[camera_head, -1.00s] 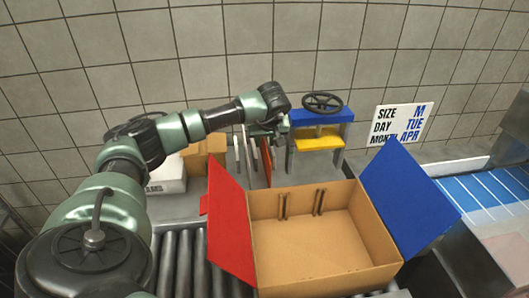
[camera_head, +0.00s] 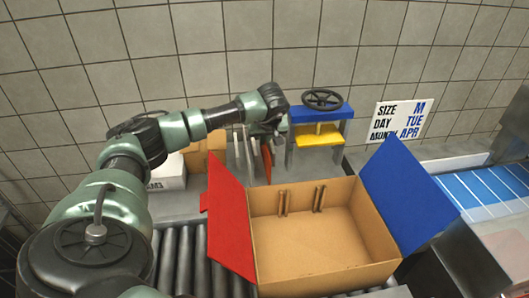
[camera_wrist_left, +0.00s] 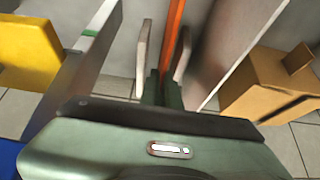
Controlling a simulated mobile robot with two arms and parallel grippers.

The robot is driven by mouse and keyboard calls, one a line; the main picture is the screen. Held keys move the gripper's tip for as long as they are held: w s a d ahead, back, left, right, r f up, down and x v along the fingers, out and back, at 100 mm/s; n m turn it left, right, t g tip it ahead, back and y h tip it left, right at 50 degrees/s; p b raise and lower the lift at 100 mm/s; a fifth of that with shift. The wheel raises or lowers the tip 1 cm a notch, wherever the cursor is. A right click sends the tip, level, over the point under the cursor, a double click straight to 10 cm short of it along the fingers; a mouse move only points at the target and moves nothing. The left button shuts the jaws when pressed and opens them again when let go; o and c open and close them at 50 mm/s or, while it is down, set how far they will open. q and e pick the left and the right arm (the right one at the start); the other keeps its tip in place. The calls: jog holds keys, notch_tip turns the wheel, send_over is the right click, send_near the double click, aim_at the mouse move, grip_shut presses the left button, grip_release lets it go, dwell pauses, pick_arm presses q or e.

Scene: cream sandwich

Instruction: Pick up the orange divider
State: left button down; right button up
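The orange divider (camera_head: 266,162) stands upright as a thin panel at the back, behind the open box, left of the blue and yellow press. In the head view my left gripper (camera_head: 264,134) is above it, at its top end. In the left wrist view the orange divider (camera_wrist_left: 172,38) runs between the two pale fingers of my left gripper (camera_wrist_left: 163,50). The fingers are apart, with a visible gap on the left finger's side; the right finger is close to the panel. Its lower part is hidden. My right gripper is not in view.
Grey panels (camera_head: 238,155) stand just left of the divider. The press (camera_head: 320,113) is close on the right. An open cardboard box (camera_head: 320,258) with red and blue flaps sits in front, on rollers. Another cardboard box (camera_head: 196,157) is at the left.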

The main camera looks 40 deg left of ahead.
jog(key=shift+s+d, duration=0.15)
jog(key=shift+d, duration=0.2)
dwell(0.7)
pick_arm(q)
jog(key=shift+r, duration=0.1)
